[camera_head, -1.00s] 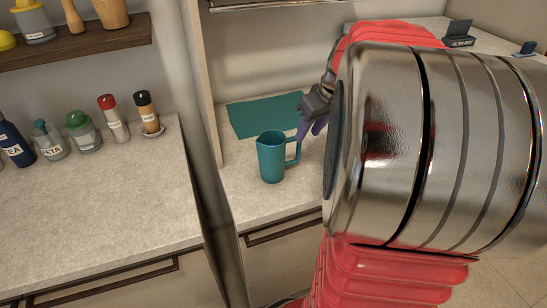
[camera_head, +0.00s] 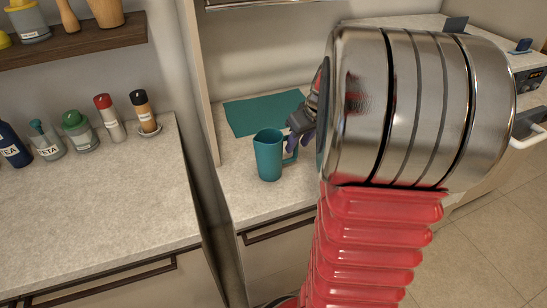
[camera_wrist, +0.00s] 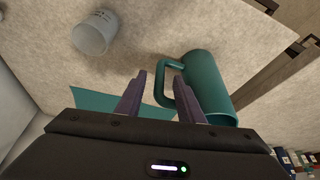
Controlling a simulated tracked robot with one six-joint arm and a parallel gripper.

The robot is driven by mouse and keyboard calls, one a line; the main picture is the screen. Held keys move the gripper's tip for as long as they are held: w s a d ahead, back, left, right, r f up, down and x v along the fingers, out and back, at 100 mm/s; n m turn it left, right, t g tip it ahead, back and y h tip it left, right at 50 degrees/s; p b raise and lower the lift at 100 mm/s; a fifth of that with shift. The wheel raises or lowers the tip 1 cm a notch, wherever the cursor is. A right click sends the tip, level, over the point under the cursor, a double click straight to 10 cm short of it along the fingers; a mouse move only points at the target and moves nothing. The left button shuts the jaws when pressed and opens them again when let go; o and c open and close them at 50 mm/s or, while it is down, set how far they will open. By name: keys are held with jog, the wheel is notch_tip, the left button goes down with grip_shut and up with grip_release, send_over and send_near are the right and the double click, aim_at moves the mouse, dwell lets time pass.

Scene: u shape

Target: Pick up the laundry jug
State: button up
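The teal jug (camera_head: 268,158) stands upright on the counter, its handle facing my gripper (camera_head: 293,143). In the wrist view the jug (camera_wrist: 208,75) is at centre right, with its handle loop towards the left. My gripper (camera_wrist: 160,76) is open, its two purple fingers spread. The handle appears between the fingertips and close to the right finger. I cannot tell whether they touch. My arm hides part of the counter to the right of the jug.
A teal mat (camera_head: 262,112) lies behind the jug. A whitish cup (camera_wrist: 93,33) stands nearby in the wrist view. Several bottles and jars, including a red-capped one (camera_head: 109,118), line the left counter (camera_head: 85,205). A gap separates the counters.

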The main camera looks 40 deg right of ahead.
aim_at(295, 157)
jog(key=x, duration=0.3)
jog(key=shift+f, duration=0.15)
jog(key=shift+c, duration=0.2)
grip_shut()
dwell(0.4)
dwell(0.4)
